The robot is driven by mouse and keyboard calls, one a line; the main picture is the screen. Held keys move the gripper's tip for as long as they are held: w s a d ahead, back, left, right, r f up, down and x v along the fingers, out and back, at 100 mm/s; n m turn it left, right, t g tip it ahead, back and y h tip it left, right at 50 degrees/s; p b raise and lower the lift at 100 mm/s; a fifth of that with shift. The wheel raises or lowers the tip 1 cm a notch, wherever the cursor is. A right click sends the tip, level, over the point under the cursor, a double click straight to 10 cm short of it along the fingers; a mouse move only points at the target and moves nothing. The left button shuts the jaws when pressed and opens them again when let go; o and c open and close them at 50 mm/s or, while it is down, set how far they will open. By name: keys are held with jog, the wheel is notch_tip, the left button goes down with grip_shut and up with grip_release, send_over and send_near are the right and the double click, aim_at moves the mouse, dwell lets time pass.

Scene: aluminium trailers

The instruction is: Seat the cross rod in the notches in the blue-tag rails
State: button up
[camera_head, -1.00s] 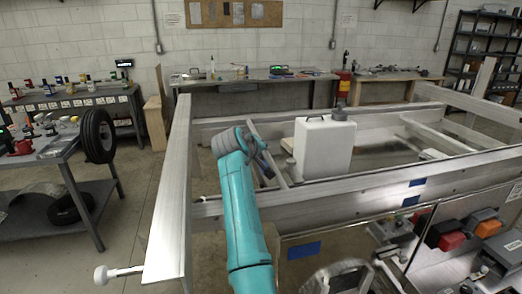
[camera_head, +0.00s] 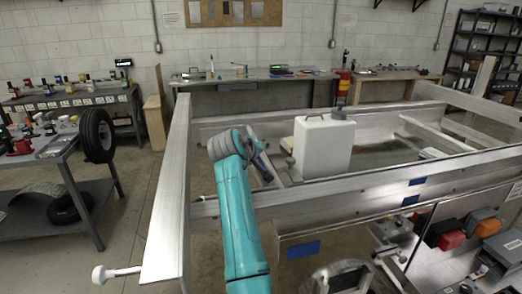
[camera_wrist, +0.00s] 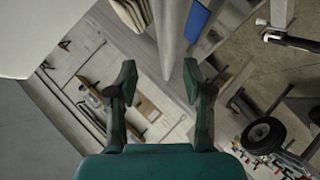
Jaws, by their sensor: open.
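My gripper (camera_wrist: 158,82) is open and empty in the wrist view, its two dark green fingers apart. In the head view my arm partly hides the gripper (camera_head: 263,165), which is over the near left part of the trailer frame. A blue patch (camera_wrist: 197,22) shows at the top of the wrist view beside a long grey bar (camera_wrist: 171,30), whose narrow end points toward the space between the fingers. I cannot tell whether this bar is the cross rod. No notches can be made out.
A white tank (camera_head: 322,147) stands inside the frame, right of my gripper. A tyre (camera_head: 97,135) and a cluttered bench (camera_head: 45,165) are farther left. Red and orange lamps (camera_head: 452,238) lie at the lower right.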

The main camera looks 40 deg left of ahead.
jog(key=s+r, duration=0.4)
jog(key=s, duration=0.1)
jog(key=shift+d, duration=0.45)
jog(key=shift+s, duration=0.1)
